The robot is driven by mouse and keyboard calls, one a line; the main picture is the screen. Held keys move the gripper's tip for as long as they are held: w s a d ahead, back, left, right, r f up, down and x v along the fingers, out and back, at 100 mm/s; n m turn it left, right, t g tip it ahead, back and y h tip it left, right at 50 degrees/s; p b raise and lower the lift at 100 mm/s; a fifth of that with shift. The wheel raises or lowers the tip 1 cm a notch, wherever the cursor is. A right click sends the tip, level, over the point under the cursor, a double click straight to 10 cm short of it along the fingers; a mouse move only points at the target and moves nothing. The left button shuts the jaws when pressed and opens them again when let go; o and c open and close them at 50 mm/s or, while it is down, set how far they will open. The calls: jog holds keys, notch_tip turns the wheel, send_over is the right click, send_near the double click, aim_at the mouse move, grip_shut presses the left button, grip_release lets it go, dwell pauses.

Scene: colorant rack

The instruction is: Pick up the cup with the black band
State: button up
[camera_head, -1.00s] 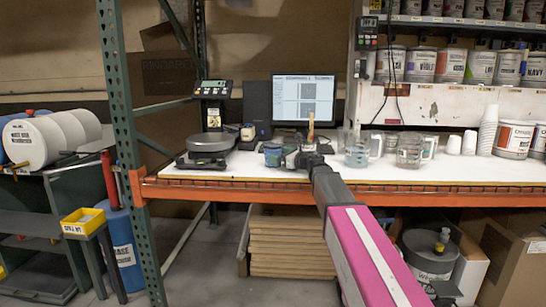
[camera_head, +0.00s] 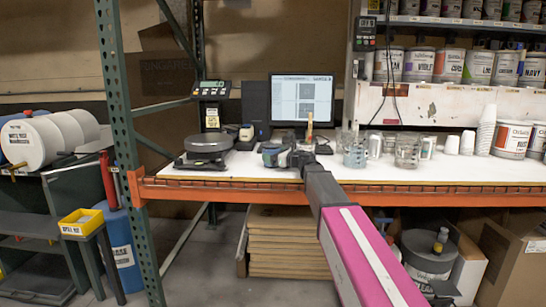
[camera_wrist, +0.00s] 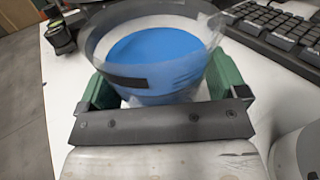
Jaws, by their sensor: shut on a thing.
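The cup (camera_wrist: 150,60) is clear-walled with blue contents, and a short black band (camera_wrist: 127,83) shows on its near side in the wrist view. My gripper (camera_wrist: 165,88) is shut on it, with a green finger on each side of the cup. In the head view the cup (camera_head: 270,151) is at the front of the white bench, just left of my gripper (camera_head: 287,158). My gripper partly hides it there. I cannot tell whether its base touches the bench.
A scale (camera_head: 206,147) stands to the left and a monitor (camera_head: 303,98) behind. Clear cups (camera_head: 355,151) and (camera_head: 407,151) stand to the right. A keyboard (camera_wrist: 275,30) lies close by in the wrist view. The bench's right front is bare.

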aim_at(279, 148)
jog(key=shift+r, duration=0.25)
jog(key=shift+r, duration=1.45)
jog(key=s+a+r, duration=0.7)
jog(key=s, duration=0.2)
jog(key=shift+r, duration=0.25)
jog(key=shift+s, duration=0.1)
jog(key=shift+d, duration=0.1)
